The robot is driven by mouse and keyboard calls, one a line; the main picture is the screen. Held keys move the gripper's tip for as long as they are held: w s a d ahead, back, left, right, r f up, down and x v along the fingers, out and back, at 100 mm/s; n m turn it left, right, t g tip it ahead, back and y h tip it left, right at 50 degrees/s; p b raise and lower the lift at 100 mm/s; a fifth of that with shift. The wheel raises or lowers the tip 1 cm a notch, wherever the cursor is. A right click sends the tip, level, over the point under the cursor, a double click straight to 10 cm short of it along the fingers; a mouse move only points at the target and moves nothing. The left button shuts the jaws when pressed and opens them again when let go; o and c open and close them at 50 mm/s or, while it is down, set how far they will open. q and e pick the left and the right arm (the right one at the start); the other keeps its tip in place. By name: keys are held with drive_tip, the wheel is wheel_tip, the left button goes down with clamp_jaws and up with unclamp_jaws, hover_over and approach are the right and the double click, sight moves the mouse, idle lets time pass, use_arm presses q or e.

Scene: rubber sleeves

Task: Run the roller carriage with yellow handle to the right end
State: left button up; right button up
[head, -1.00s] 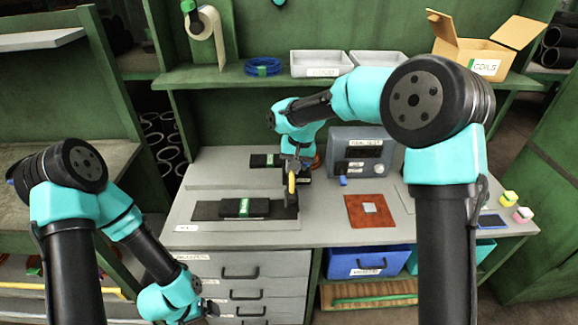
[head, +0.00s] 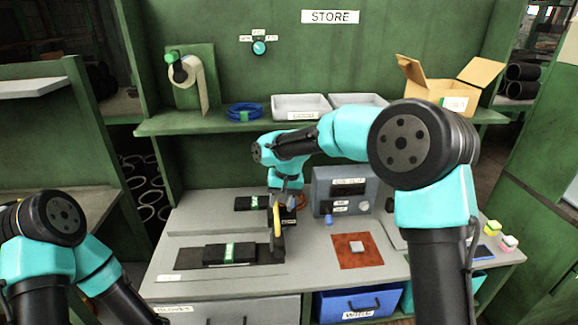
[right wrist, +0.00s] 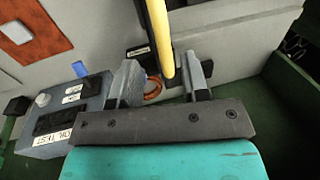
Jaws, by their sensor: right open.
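The roller carriage (head: 279,248) is a dark upright block at the right end of a black strip (head: 190,258) on the bench. Its yellow handle (head: 277,217) stands upright and also shows as a yellow bar in the right wrist view (right wrist: 157,35). A black sleeve with a green label (head: 230,252) lies on the strip, left of the carriage. My right gripper (head: 284,196) is just behind the handle; in the right wrist view its fingers (right wrist: 162,80) are apart, with the handle's end appearing between them. Contact cannot be told. My left gripper is outside the frame.
A grey tester box (head: 342,192) stands right of the right gripper. A second black sleeve (head: 252,203) lies behind the strip. A rust-red mat (head: 358,251) is to the right. A shelf (head: 300,126) with trays runs above the bench. Bare bench lies left of the strip.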

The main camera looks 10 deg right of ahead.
wheel_tip(320, 180, up, 14)
drive_tip(key=d, duration=0.2)
drive_tip(key=shift+d, duration=0.4)
drive_tip(key=shift+s, duration=0.1)
